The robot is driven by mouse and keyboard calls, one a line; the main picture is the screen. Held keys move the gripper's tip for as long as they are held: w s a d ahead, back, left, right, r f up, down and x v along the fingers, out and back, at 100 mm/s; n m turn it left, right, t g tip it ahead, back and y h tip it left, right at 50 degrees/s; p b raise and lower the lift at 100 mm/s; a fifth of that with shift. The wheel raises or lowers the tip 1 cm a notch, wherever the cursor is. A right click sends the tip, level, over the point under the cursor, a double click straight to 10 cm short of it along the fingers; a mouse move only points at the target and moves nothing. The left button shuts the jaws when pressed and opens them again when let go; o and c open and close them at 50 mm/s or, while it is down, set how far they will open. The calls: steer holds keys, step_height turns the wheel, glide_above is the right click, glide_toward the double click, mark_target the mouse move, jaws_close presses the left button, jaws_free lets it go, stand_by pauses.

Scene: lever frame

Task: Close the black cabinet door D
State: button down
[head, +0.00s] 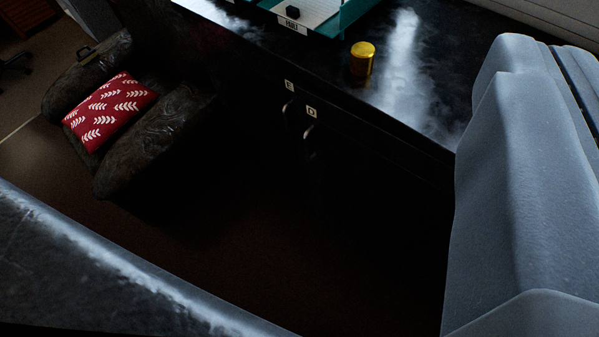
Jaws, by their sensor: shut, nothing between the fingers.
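The black cabinet (400,137) runs diagonally under a dark marbled top. Door D (322,160) is on its front, marked by a small pale label D (311,112). A dark curved handle (310,133) shows just below that label. The door's edges and lower part are lost in the dark, so I cannot tell how far it stands open or whether it is shut. Label E (289,86) and another dark handle (287,108) are just to its left. My gripper is not in view.
A yellow can (362,60) and a teal-edged tray (350,17) stand on the cabinet top. A dark armchair (160,145) with a red cushion (108,107) is at the left. Grey upholstered seating (520,180) fills the right. A dark glossy surface (100,275) crosses the lower left. Dark floor lies between.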

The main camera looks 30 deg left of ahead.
steer(key=w+a+f+m+y+b, duration=0.2)
steer(key=w+a+f+m, duration=0.2)
steer(key=w+a+f, duration=0.65)
steer(key=w+a+f+m+y+b, duration=0.2)
steer(key=w+a+f+m, duration=0.2)
steer(key=w+a+f, duration=0.65)
steer(key=w+a+f+m+t+h+b, duration=0.1)
steer(key=w+a+f+m, duration=0.2)
steer(key=f, duration=0.6)
steer(key=w+a+f+m+h+b, duration=0.15)
steer(key=w+f, duration=0.25)
steer(key=f, duration=0.6)
steer(key=m+t+h+b, duration=0.1)
steer(key=m+h+b, duration=0.3)
steer(key=m+h, duration=0.4)
glide_toward(319, 166)
steer(key=shift+m+y, duration=0.35)
steer(key=shift+y, duration=0.4)
steer(key=b+x, duration=0.1)
steer(key=x, duration=0.1)
steer(key=b+x, duration=0.1)
steer(key=x, duration=0.1)
steer(key=d+b+x, duration=0.1)
steer(key=x, duration=0.1)
steer(key=shift+w+r, duration=0.2)
steer(key=shift+r, duration=0.05)
steer(key=shift+w, duration=0.1)
